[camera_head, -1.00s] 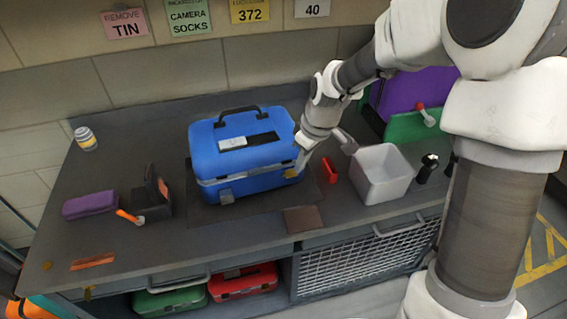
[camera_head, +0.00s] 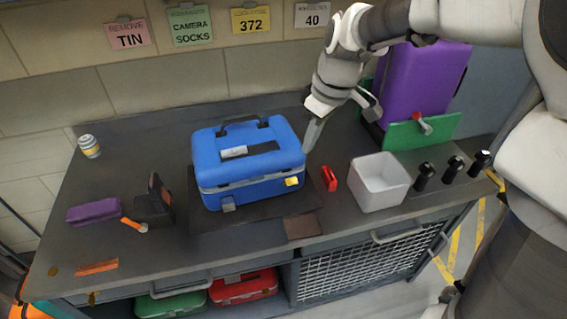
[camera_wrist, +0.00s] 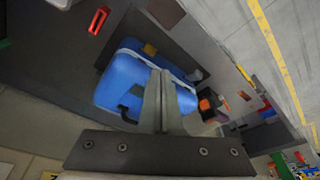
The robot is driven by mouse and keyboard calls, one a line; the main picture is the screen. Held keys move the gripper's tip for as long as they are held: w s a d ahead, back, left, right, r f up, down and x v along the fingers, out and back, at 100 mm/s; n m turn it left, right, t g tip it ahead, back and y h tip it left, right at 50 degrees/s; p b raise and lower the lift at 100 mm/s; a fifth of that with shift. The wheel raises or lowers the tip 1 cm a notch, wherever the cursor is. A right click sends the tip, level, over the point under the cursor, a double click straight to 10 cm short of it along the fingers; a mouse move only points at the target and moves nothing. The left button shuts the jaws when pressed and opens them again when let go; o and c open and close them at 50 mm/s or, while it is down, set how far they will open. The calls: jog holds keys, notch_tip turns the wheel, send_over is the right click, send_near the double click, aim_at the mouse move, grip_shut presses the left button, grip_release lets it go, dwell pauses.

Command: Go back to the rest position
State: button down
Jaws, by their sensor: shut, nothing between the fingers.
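My gripper (camera_head: 312,140) hangs in the air near the right end of the blue case, fingers pointing down. Its fingers are together and empty; in the wrist view the shut fingers (camera_wrist: 161,100) overlap the blue case behind them. The closed blue case (camera_head: 245,165), with a dark handle, a yellow latch and a grey latch, stands on a dark mat (camera_head: 200,218) on the workbench. The case also shows in the wrist view (camera_wrist: 121,82). I cannot tell the exact gap between fingertips and case.
A red item (camera_head: 328,178), a white bin (camera_head: 380,185) and several black-handled items (camera_head: 424,177) stand right of the case. A purple case (camera_head: 93,211), dark holder (camera_head: 152,205) and can (camera_head: 88,146) are at left. A purple container (camera_head: 425,85) stands behind a green panel (camera_head: 405,135).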

jog(key=s+d+r+m+t+h, duration=0.1)
jog(key=s+d+r+m+t, duration=0.1)
jog(key=s+d+m, duration=0.3)
jog(key=s+d+r+m+t+h+p, duration=0.1)
jog(key=s+d+r+m, duration=0.3)
jog(key=s, duration=1)
jog(key=shift+d+r+m+t, duration=0.35)
jog(key=shift+r+m+t, duration=0.25)
jog(key=shift+r+m, duration=0.1)
